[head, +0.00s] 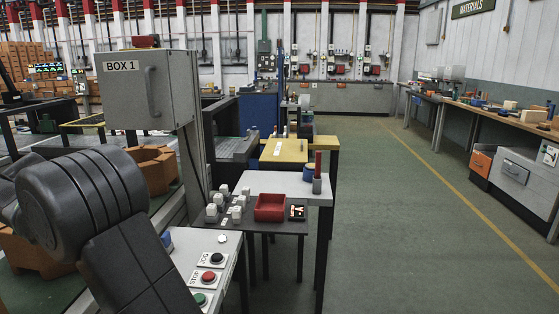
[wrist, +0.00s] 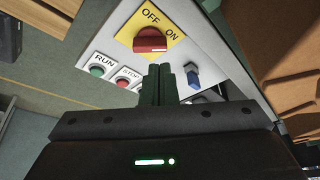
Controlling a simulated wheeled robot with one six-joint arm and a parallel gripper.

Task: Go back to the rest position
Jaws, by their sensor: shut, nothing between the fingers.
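My gripper (wrist: 160,82) shows in the wrist view with its two dark green fingers together and nothing between them. Its fingertips appear just below a red rotary switch (wrist: 150,40) on a yellow OFF/ON plate. I cannot tell whether they touch the panel. A blue switch (wrist: 193,74) is right of the fingers. A green RUN button (wrist: 97,71) and a red STOP button (wrist: 122,83) are to the left. In the head view, my dark arm covers the lower left and my gripper is hidden.
In the head view, the panel shows a black JOG button (head: 217,257), a red STOP button (head: 208,276) and a green button (head: 199,299). A grey BOX 1 cabinet (head: 178,90) stands behind my arm. A red tray (head: 270,207) sits beyond. The green floor (head: 400,220) at right is clear.

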